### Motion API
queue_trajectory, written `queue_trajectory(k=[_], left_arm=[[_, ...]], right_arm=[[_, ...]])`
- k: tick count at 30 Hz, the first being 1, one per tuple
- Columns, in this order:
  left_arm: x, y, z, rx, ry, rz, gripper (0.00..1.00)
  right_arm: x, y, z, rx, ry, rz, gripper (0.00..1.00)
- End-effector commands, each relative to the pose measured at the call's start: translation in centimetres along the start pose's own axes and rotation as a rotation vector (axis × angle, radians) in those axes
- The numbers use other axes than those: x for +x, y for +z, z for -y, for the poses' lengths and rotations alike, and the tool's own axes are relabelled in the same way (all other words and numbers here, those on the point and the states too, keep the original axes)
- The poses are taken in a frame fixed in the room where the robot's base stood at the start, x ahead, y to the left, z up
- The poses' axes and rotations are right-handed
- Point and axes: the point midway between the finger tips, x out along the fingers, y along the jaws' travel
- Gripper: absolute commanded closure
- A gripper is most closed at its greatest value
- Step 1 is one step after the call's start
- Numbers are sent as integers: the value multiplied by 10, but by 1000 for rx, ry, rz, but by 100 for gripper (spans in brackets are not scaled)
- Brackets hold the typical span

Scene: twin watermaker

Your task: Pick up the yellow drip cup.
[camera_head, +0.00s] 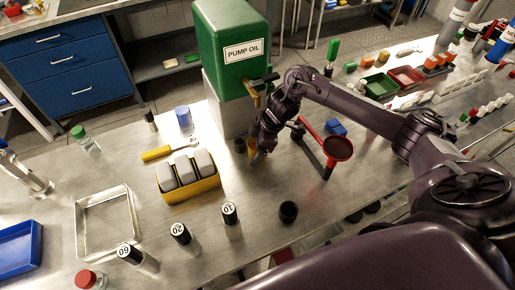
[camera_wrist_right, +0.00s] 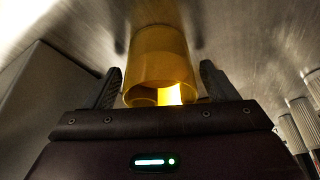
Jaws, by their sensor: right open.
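The yellow drip cup (camera_wrist_right: 160,58) stands on the metal bench and is see-through amber in the right wrist view. It lies between the two dark fingers of my right gripper (camera_wrist_right: 160,88), with a visible gap on each side. The gripper is open. In the head view my right gripper (camera_head: 257,156) is low beside the pump oil stand, and only a small part of the drip cup (camera_head: 252,146) shows by the fingers. My left gripper is not in view.
A green pump oil tank (camera_head: 232,75) on a grey stand rises close behind the gripper. A red funnel holder (camera_head: 338,149) stands to the right. A black cup (camera_head: 288,212) and numbered cylinders (camera_head: 230,220) are nearer. A yellow tray (camera_head: 205,190) with grey blocks lies left.

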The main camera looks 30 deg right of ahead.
Motion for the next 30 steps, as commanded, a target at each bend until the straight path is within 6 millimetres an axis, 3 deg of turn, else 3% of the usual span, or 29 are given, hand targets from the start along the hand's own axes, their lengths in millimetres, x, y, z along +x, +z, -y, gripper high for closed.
queue_trajectory(k=[3,15,30], left_arm=[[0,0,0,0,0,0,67],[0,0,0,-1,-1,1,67],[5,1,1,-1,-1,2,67]], right_arm=[[0,0,0,0,0,0,21],[-1,0,0,0,1,0,72],[-13,0,12,-2,0,0,73]])
